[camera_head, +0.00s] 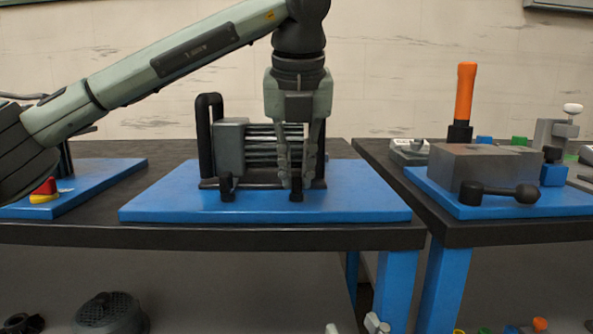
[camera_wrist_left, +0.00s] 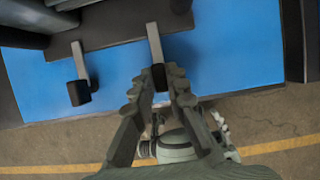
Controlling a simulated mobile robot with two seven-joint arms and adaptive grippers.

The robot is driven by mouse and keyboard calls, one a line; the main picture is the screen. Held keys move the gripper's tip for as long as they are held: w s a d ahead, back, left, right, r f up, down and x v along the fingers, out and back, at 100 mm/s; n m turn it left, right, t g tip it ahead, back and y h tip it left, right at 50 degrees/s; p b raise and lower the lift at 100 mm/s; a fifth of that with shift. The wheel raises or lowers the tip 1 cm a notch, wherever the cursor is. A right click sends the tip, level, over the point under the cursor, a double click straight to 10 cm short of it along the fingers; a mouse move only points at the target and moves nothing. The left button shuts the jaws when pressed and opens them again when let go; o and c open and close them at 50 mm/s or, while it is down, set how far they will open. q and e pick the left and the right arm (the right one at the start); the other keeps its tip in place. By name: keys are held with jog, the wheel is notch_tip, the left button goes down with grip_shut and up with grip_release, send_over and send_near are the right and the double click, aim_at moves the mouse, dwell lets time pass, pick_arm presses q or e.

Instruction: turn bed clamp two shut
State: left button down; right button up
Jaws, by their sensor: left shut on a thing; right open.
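Two bed clamps with black-tipped levers sit along the front of the dark-framed unit on the blue board. My left gripper (camera_head: 297,186) points down at the right-hand bed clamp (camera_head: 297,196). In the left wrist view its fingers (camera_wrist_left: 160,82) are shut on the black tip of that clamp's pale lever (camera_wrist_left: 154,42). The left-hand bed clamp (camera_head: 226,187) stands free, and its lever shows in the left wrist view (camera_wrist_left: 79,72). No number shows on either clamp. My right gripper (camera_head: 354,327) is open and low at the bottom edge, with only its fingertips in view.
The blue board (camera_head: 170,203) lies on a black table, with a tall black handle (camera_head: 204,135) at the unit's left. A vise-like grey block (camera_head: 485,168) with an orange handle (camera_head: 465,90) is on the right table. The board's right part is clear.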

pick_arm(q)
jog(key=c, duration=1.5)
grip_release()
jog(key=shift+c, duration=0.2)
jog(key=v, duration=1.2)
